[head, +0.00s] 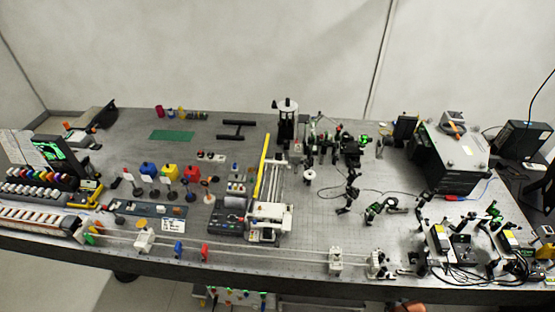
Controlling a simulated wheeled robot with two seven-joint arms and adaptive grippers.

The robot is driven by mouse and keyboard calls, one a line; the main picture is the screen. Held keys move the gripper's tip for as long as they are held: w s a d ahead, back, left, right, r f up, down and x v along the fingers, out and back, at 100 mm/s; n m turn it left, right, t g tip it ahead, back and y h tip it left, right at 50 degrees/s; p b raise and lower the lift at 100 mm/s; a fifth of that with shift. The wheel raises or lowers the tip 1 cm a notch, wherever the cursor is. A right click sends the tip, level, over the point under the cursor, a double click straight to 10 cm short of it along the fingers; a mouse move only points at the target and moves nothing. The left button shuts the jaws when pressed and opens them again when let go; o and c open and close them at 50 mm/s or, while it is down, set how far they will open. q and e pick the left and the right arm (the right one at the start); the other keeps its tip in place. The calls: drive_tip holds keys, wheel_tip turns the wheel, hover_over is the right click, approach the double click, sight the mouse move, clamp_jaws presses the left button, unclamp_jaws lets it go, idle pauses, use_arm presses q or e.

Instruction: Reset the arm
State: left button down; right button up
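Neither of my grippers and no part of my arms that I can make out is in the head view. The task names only the arm, so no object of the task can be picked out. The spectrometer bench (330,225) fills the middle of the head view, a grey table top with a grid of holes.
A large dark box (450,160) stands at the back right. A yellow bar (262,165) lies beside a white rail unit at the centre. Cabled optics crowd the right front. Coloured mounts (170,172) stand at the left. Clear surface shows right of centre and towards the back left.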

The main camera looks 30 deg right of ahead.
drive_tip(key=s+d+r+n+g+h, duration=0.2)
drive_tip(key=s+d+n+h, duration=0.2)
drive_tip(key=s+d+n, duration=0.65)
drive_tip(key=w+a+f+y, duration=0.15)
drive_tip(key=a+f, duration=0.35)
drive_tip(key=a, duration=1)
drive_tip(key=s+a+f+y, duration=0.1)
drive_tip(key=a+f+y, duration=0.3)
drive_tip(key=a, duration=1)
drive_tip(key=w+a+f+y, duration=0.1)
drive_tip(key=a+f, duration=0.6)
drive_tip(key=a, duration=0.8)
wheel_tip(320, 180, down, 21)
drive_tip(key=s+d+b, duration=0.1)
drive_tip(key=b, duration=2)
drive_tip(key=shift+s+r+m+h, duration=0.15)
drive_tip(key=shift+r+m+h, duration=0.05)
drive_tip(key=shift+m+h, duration=0.2)
drive_tip(key=shift+c, duration=0.5)
